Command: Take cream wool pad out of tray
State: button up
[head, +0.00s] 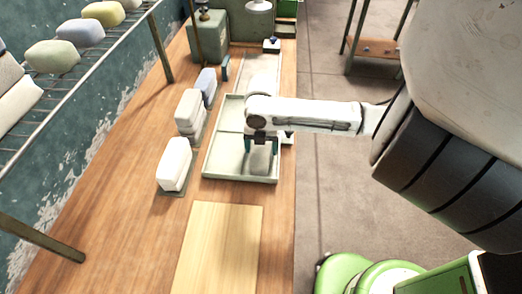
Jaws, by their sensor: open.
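The tray (212,155) is pale grey-green, with low walls and inner dividers, and lies on the wooden bench. My gripper (261,146) points down over its near right part, with two dark fingers apart. Between and below the fingers is a rounded greyish pad (260,160) in the tray, partly hidden by my gripper. It lies in shade, so I cannot tell whether it is the cream wool pad. I cannot tell whether the fingers touch it.
Left of the tray stand a white block-like pad (173,163), pale stacked pads (188,105) and a bluish pad (206,82). A wire rack (95,62) holds several coloured pads at upper left. A bare light board (220,245) lies nearer on the bench (130,215).

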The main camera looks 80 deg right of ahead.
jog(key=c, duration=0.8)
jog(key=shift+r, duration=0.1)
